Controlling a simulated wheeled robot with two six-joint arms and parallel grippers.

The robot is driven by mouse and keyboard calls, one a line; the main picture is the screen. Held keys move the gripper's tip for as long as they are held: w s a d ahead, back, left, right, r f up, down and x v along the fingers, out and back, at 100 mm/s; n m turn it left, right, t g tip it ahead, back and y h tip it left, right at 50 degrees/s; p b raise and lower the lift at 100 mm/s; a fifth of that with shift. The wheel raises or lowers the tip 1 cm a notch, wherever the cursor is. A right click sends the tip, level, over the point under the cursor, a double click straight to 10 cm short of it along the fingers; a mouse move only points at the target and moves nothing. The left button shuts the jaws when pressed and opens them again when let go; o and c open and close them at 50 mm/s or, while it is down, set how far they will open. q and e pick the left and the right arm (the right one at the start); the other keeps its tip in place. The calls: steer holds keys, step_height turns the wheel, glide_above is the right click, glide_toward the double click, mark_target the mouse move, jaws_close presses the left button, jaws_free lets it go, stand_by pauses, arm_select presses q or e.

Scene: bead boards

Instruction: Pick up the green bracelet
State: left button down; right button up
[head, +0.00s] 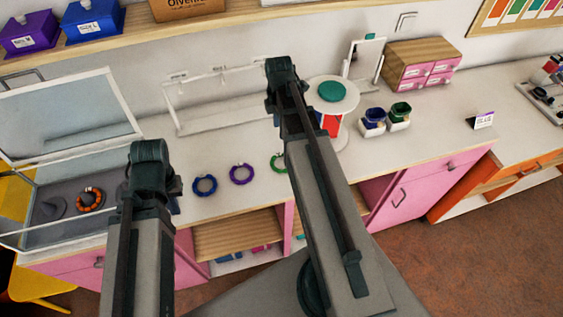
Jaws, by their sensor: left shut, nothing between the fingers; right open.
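The green bracelet (277,162) lies on the white counter, just left of my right arm. My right arm crosses in front of it and hides its right part. A purple bracelet (241,174) and a blue bracelet (205,185) lie in a row to its left, apart from it. My two arms rise from the bottom of the head view. Their dark upper joints show, but I cannot make out the fingers of either gripper. No bracelet is seen held.
An open glass case (70,215) with an orange bracelet (90,200) stands at left. A white rack (215,100) stands behind the row. A round stand (345,105), two small pots (387,120) and a pink drawer box (420,65) are at right. The front right counter is clear.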

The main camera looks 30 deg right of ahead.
steer(key=b, duration=0.7)
glide_above(278, 153)
steer(key=f, duration=0.8)
steer(key=shift+d, duration=0.25)
steer(key=shift+s, duration=0.1)
steer(key=f+b, duration=0.5)
steer(key=shift+a+f, duration=0.15)
steer(key=shift+a, duration=0.1)
jaws_close()
